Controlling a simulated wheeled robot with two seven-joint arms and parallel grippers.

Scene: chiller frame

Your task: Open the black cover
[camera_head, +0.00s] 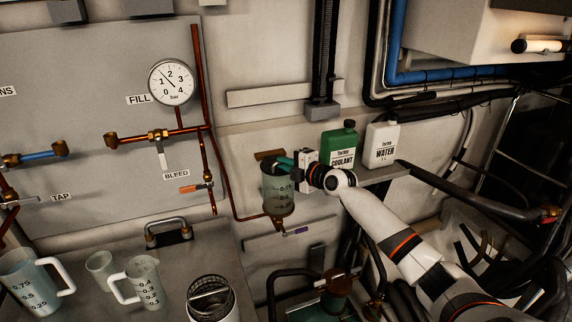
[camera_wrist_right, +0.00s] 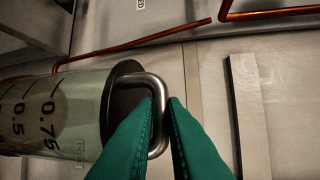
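The black cover (camera_wrist_right: 122,95) is a dark round lid seated on the end of a clear graduated cylinder (camera_wrist_right: 45,115). It has a bent metal handle (camera_wrist_right: 158,140). The cylinder also shows in the head view (camera_head: 278,195), upright on the wall; there my gripper hides most of the cover. My right gripper (camera_head: 285,161) reaches its top from the right. In the wrist view its green fingers (camera_wrist_right: 161,100) lie one on each side of the handle bar, with the bar filling the narrow gap. My left gripper is not in view.
A green coolant bottle (camera_head: 339,149) and a white water bottle (camera_head: 382,146) stand on a shelf just right of the gripper. A copper pipe (camera_head: 226,180) runs left of the cylinder. Measuring jugs (camera_head: 140,285) stand on the bench at lower left.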

